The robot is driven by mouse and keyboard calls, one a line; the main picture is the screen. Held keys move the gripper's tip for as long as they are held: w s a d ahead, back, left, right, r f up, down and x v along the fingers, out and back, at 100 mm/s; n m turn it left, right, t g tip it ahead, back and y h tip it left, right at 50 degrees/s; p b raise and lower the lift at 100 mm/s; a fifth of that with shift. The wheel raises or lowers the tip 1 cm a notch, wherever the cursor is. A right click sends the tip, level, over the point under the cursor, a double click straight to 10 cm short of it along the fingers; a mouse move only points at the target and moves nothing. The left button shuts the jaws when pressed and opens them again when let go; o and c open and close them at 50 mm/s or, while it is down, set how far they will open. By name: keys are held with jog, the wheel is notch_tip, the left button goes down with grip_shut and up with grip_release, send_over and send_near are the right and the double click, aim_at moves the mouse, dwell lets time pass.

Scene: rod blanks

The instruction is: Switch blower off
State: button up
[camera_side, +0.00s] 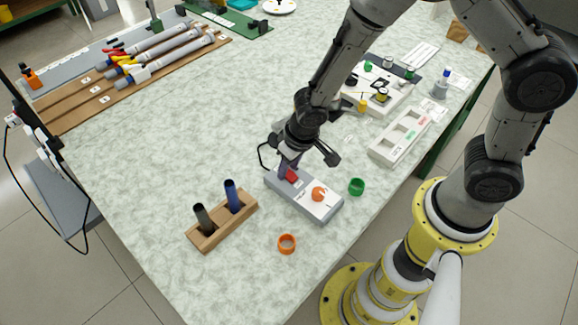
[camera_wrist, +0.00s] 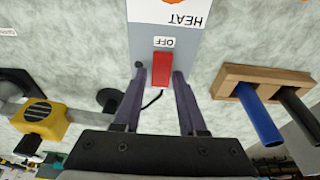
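The blower control is a grey box (camera_side: 305,197) with a red rocker switch (camera_side: 292,176) and an orange knob (camera_side: 319,193). In the wrist view the red switch (camera_wrist: 162,70) sits beside an "OFF" label (camera_wrist: 161,42), with "HEAT" lettering (camera_wrist: 181,20) further along the box. My gripper (camera_side: 286,167) is right over the switch end of the box. In the wrist view my gripper (camera_wrist: 160,73) has its two fingers apart, with the switch showing between the tips. I cannot tell whether a fingertip touches the switch. Nothing is held.
A wooden holder (camera_side: 222,228) with a black and a blue rod stands left of the box. An orange ring (camera_side: 287,244) and a green ring (camera_side: 356,186) lie nearby. A white tray (camera_side: 400,137) is to the right. The table's front edge is close.

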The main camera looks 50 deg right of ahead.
jog(key=shift+o, duration=1.1)
jog(key=shift+s, duration=0.1)
jog(key=v, duration=1.3)
jog(key=shift+r, duration=0.4)
